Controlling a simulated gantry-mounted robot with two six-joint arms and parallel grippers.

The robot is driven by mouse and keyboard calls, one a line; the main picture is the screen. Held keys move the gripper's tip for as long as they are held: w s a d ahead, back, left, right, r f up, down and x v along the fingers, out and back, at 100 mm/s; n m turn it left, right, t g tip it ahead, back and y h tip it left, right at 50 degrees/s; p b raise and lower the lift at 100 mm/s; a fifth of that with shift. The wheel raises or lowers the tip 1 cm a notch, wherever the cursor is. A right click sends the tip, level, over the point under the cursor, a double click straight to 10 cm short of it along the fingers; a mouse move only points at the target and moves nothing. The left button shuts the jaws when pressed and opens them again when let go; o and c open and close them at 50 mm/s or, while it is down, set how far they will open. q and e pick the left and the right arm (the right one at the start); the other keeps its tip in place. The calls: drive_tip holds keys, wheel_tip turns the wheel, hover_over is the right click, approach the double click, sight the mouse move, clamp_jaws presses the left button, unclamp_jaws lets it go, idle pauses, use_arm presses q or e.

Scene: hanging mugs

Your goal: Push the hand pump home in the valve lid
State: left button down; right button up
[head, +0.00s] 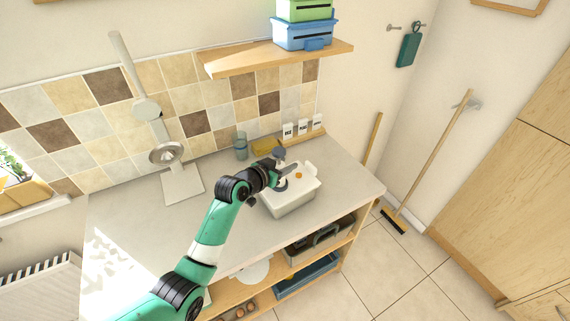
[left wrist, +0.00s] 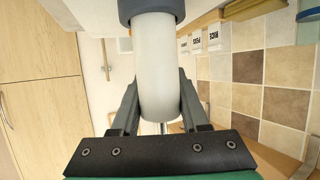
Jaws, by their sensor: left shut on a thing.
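My left gripper (head: 282,178) is at the white box on the counter and is shut on the hand pump. The pump has a blue-grey top (head: 279,152). In the left wrist view its white cylinder (left wrist: 157,62) stands between my two fingers (left wrist: 158,103), with a blue-grey cap (left wrist: 150,9) at one end. The white box (head: 291,203) has a pale top, taken as the valve lid (head: 307,180), with a small orange spot (head: 298,175). The pump's lower end is hidden, so its seating cannot be told. My right gripper is not in view.
A glass (head: 241,146), a yellow item (head: 264,146) and labelled white containers (head: 303,127) stand behind the box. A grey stand (head: 183,184) is at the left. A wooden shelf (head: 280,60) overhangs the back. The counter left of the box is clear.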

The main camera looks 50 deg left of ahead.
use_arm(q)
drive_tip(key=shift+f+b, duration=0.4)
drive_tip(key=shift+f, duration=0.15)
drive_tip(key=shift+c, duration=1.6)
unclamp_jaws()
drive_tip(key=shift+s+d+r, duration=0.1)
drive_tip(key=shift+s+r, duration=0.2)
drive_tip(key=shift+s, duration=0.25)
drive_tip(key=p+v, duration=0.8)
drive_tip(key=v, duration=0.2)
drive_tip(key=shift+s, duration=0.2)
drive_tip(key=shift+d+r, duration=0.1)
drive_tip(key=shift+r, duration=0.05)
